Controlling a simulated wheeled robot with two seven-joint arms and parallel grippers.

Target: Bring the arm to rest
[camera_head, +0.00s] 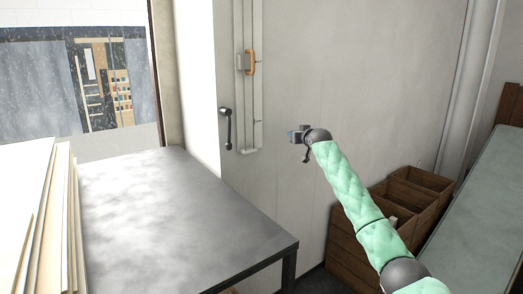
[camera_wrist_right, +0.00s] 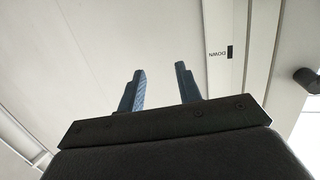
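My right arm (camera_head: 362,212), in a quilted mint-green sleeve, reaches up and inward from the lower right in the head view. Its gripper (camera_head: 296,134) is in the air in front of the pale wall, to the right of a dark lever handle. In the right wrist view the two blue fingers of the gripper (camera_wrist_right: 161,88) stand apart with nothing between them. Beyond them is a pale panel surface. My left gripper does not show in either view.
A grey-topped table (camera_head: 165,215) stands at left, with leaning boards (camera_head: 62,215) on it. A dark lever handle (camera_head: 228,127) and an orange handle (camera_head: 251,62) are on the wall. Wooden crates (camera_head: 400,205) and a greenish surface (camera_head: 480,220) are at right. A "DOWN" label (camera_wrist_right: 218,53) shows.

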